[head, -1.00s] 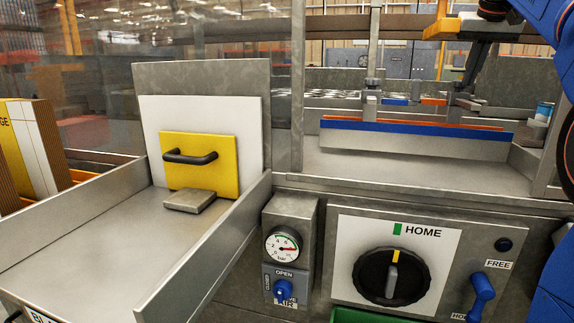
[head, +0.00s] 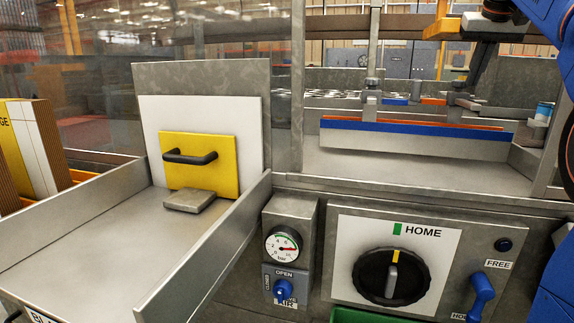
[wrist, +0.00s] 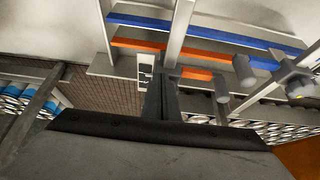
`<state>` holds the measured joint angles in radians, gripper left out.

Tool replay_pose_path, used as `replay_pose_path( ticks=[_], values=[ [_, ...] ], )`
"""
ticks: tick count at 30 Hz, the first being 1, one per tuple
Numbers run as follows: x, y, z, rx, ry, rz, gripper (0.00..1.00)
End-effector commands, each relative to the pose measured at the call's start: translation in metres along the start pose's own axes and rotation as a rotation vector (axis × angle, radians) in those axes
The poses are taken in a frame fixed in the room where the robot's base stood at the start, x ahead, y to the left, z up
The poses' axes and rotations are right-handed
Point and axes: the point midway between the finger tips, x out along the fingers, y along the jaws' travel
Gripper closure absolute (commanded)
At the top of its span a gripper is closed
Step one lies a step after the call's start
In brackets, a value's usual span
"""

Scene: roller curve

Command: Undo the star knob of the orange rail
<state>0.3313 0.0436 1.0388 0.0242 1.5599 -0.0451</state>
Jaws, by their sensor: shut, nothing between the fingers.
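The orange rail (head: 460,126) shows as a thin strip just behind the blue rail (head: 410,128) in the head view. In the wrist view the orange rail (wrist: 150,47) runs below the blue rail (wrist: 150,21). A short orange piece (wrist: 196,74) lies nearer, with a grey knob-like part (wrist: 222,90) beside its right end. I cannot tell whether this is the star knob. My gripper (wrist: 161,76) is shut and empty, left of that grey part. In the head view my gripper (head: 458,92) hangs above and behind the rails; its tips are hard to make out.
A second grey knob-like part (wrist: 243,70) is beside a short blue piece (wrist: 263,62). Grey posts (head: 372,45) stand around the rails. A control panel with a black dial (head: 391,277) and blue handle (head: 481,292) is in front. The bare deck before the rails is clear.

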Motion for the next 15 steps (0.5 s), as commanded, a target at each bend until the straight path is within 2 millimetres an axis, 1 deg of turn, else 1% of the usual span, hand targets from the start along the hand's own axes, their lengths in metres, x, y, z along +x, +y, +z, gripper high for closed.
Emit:
replay_pose_path(
  ticks=[4,7,15],
  values=[
    [-0.002,0.001,0.003,0.000,0.000,0.000,1.00],
    [-0.006,0.001,0.001,0.000,0.001,0.000,1.00],
    [-0.028,0.001,-0.011,0.000,0.001,0.000,1.00]
  ],
)
